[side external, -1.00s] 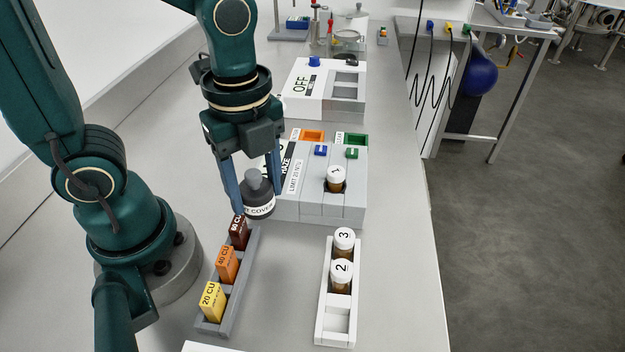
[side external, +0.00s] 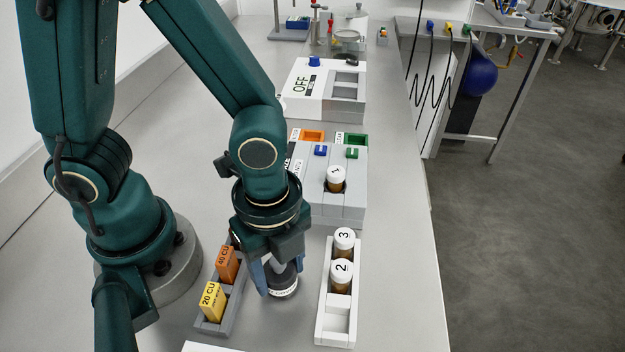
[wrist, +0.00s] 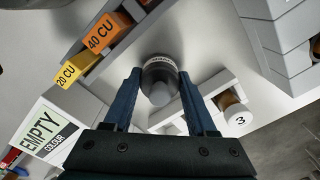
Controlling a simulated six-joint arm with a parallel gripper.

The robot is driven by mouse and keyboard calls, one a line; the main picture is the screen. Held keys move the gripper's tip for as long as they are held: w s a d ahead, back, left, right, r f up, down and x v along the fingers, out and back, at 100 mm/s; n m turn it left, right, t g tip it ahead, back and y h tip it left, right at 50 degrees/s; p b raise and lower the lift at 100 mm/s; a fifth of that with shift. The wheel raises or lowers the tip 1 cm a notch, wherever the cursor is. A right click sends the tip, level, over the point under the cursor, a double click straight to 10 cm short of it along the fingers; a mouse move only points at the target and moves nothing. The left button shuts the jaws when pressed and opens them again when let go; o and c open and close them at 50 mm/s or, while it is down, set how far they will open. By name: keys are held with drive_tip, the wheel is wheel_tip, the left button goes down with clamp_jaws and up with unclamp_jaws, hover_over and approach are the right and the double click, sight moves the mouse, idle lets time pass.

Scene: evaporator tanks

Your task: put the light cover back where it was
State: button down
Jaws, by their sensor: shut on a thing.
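The light cover (side external: 283,283) is a dark grey round cap with a knob on top and a white label band. My gripper (side external: 272,280) is shut on it, between the grey block rack and the white vial rack. In the wrist view the light cover (wrist: 159,80) sits between the two blue fingers of my gripper (wrist: 162,88). I cannot tell whether its underside touches the table. The grey instrument (side external: 335,205) stands behind, with vial 1 (side external: 336,180) upright in an opening in its top.
The grey rack (side external: 232,318) at left holds the orange 40 CU (side external: 227,265) and yellow 20 CU (side external: 212,302) blocks. The white rack (side external: 335,328) at right holds vials 3 (side external: 344,241) and 2 (side external: 341,275). The white OFF device (side external: 320,90) stands farther back.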

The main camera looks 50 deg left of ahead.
drive_tip(key=shift+f, duration=0.25)
drive_tip(key=shift+c, duration=1)
unclamp_jaws()
wheel_tip(320, 180, up, 11)
drive_tip(key=shift+r, duration=0.2)
drive_tip(key=shift+a+r, duration=0.1)
drive_tip(key=shift+r, duration=0.4)
drive_tip(key=w+a+r+n+t, duration=0.1)
drive_tip(key=a+n+t, duration=0.4)
drive_tip(key=n, duration=1.3)
drive_tip(key=a+r, duration=0.1)
drive_tip(key=a, duration=0.3)
drive_tip(key=shift+w+a+r+t, duration=0.25)
drive_tip(key=shift+w+a+t, duration=0.05)
drive_tip(key=shift+w+a, duration=0.1)
